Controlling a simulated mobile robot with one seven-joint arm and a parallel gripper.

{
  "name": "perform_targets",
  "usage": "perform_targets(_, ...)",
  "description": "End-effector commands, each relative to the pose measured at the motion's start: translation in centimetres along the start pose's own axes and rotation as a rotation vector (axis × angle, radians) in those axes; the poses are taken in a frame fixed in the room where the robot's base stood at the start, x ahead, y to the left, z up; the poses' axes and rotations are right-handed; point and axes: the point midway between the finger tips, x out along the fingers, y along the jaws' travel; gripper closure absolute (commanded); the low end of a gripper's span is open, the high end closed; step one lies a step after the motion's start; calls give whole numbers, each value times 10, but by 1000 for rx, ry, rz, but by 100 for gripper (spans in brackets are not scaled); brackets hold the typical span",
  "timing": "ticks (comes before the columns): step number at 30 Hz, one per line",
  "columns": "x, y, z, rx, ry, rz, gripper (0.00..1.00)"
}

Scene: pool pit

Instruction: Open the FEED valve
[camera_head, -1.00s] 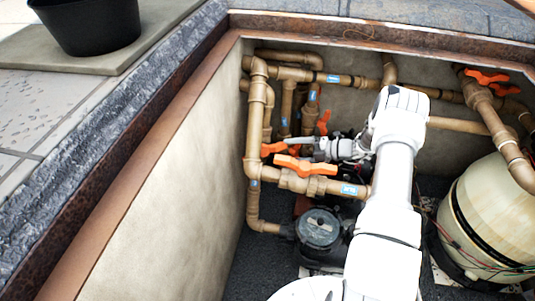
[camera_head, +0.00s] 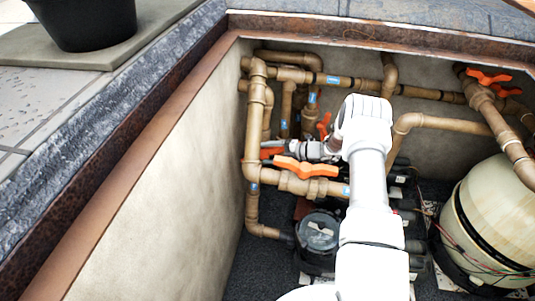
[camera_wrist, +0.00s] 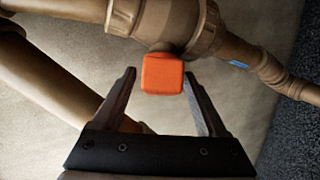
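My gripper (camera_head: 270,147) reaches left among the brown pipes in the head view, close to a partly hidden orange handle (camera_head: 268,154). In the wrist view my gripper (camera_wrist: 162,100) is open, its two dark fingers apart. An orange handle (camera_wrist: 162,74) shows there nearly end-on, between and just beyond the fingertips, on a brown valve body (camera_wrist: 165,22). No grip on it shows. A long orange handle (camera_head: 307,167) lies along a lower pipe in front of my gripper, and another orange handle (camera_head: 323,125) stands behind. Blue pipe labels are unreadable, so I cannot tell which valve is FEED.
A dark pump (camera_head: 318,232) sits on the pit floor below the pipes. A beige tank (camera_head: 492,215) stands at right, with an orange-handled valve (camera_head: 488,77) above it. The pit's left wall (camera_head: 180,180) bounds the space. A black pot (camera_head: 88,22) stands outside.

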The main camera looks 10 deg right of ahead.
Motion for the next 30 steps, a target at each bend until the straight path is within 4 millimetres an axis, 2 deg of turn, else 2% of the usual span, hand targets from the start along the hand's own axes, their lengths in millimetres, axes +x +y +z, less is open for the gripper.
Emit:
perform_targets(1,0,0,0,0,0,0,36)
perform_targets(9,0,0,0,0,0,0,85)
perform_targets(12,0,0,0,0,0,0,100)
perform_targets(23,-1,0,0,-2,-1,-3,100)
perform_targets(30,-14,-1,8,-29,-20,-49,100)
